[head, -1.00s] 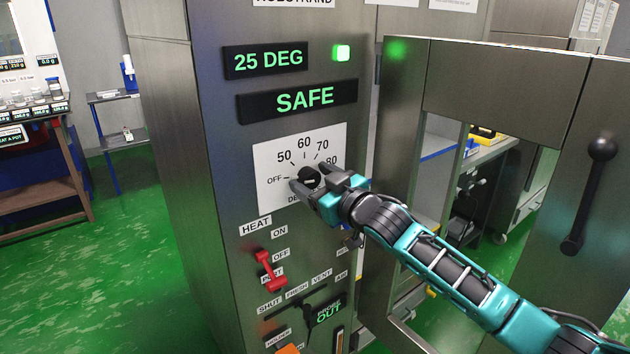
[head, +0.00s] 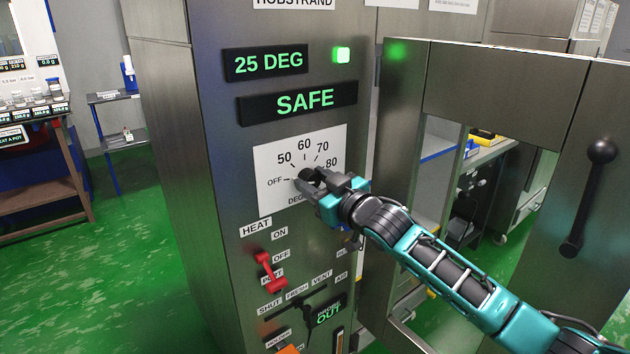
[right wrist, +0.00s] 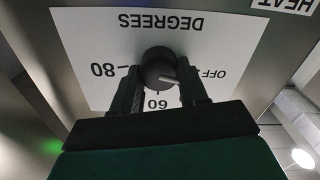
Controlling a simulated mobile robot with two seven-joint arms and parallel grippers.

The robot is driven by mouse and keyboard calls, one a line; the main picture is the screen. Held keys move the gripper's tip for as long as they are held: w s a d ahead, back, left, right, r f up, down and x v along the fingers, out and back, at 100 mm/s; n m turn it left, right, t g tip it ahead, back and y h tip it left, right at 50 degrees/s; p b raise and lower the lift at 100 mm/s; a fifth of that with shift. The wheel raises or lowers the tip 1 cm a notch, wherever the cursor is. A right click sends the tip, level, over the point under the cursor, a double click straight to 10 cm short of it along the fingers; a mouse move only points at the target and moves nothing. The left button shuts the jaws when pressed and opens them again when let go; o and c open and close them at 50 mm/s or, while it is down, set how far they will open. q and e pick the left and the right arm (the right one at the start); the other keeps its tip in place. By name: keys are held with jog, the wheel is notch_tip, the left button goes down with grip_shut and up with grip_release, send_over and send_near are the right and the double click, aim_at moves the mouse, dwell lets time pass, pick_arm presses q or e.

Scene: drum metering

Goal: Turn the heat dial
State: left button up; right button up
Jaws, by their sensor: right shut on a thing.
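The heat dial is a black round knob (head: 305,174) on a white scale plate (head: 266,160) on the steel cabinet front, marked OFF, 50, 60, 70 and 80. My right gripper (head: 309,180) is at the knob from the lower right, its fingers shut on it. In the right wrist view the scale is upside down and the knob (right wrist: 156,66) sits between the two dark fingers (right wrist: 158,88). Its pale pointer line is toward the OFF side; the 50 and 70 marks are hidden there. My left gripper is not in view.
Above the dial, displays read 25 DEG (head: 266,63) and SAFE (head: 304,101), beside a lit green lamp (head: 342,54). Below are a red lever (head: 268,270) and a vent slider plate. An open cabinet door (head: 500,90) stands at right, near my arm.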

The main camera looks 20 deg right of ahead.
jog(key=shift+r+m+p, duration=0.15)
jog(key=shift+m+p, duration=0.35)
jog(key=shift+p, duration=0.05)
jog(key=shift+m+p, duration=0.75)
jog(key=shift+m, duration=0.05)
jog(key=m+p, duration=0.2)
jog(key=shift+d+m, duration=0.1)
jog(key=shift+m, duration=0.3)
jog(key=shift+m+p, duration=0.45)
jog(key=shift+m, duration=0.45)
jog(key=shift+f, duration=0.2)
jog(key=o, duration=1.1)
jog(key=shift+c, duration=0.2)
